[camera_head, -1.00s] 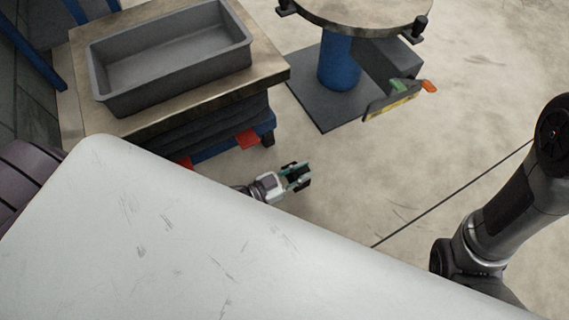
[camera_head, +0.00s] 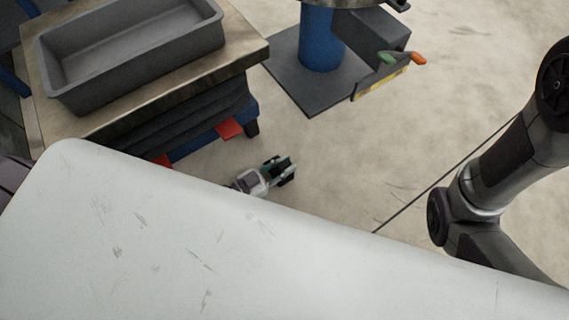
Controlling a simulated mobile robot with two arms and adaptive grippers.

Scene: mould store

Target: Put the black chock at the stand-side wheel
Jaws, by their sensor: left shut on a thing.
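My left gripper (camera_head: 281,171) shows small just beyond the edge of my white body, low over the floor. It is shut on a small dark thing, which looks like the black chock (camera_head: 286,174); the fingers hide much of it. A lift cart with a wooden top (camera_head: 245,58) and blue base stands at upper left. Its dark stand-side wheel (camera_head: 252,129) shows under the corner nearest the stand. The gripper is below and slightly right of this wheel in the picture, apart from it. My right gripper is out of view.
A grey tray (camera_head: 135,75) sits on the cart. Red parts (camera_head: 229,128) stick out at its base. A dark line crosses the otherwise clear floor at right.

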